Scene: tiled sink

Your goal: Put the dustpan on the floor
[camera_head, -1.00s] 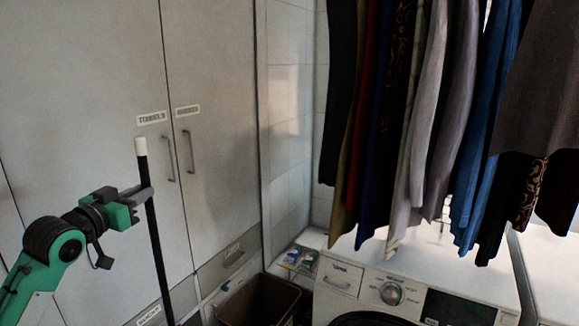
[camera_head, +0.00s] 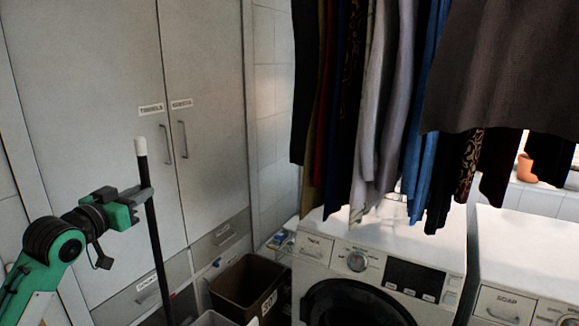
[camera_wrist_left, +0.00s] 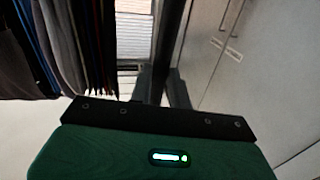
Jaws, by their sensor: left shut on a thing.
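My left gripper (camera_head: 146,193) is shut on a long black pole with a white tip (camera_head: 158,246), which looks like the dustpan's handle. The pole stands nearly upright, leaning slightly, and runs out of the bottom of the head view. Its lower end, where a pan might be, is hidden. In the left wrist view the dark pole (camera_wrist_left: 171,40) rises between the fingers of my left gripper (camera_wrist_left: 162,88). My right gripper is not in view. Little bare floor shows in the head view.
Tall cabinets (camera_head: 90,90) stand behind the pole. A brown bin (camera_head: 240,285) stands right of it, beside a white washing machine (camera_head: 345,262). Another machine (camera_head: 520,265) stands further right. Clothes (camera_head: 390,100) hang above the machines.

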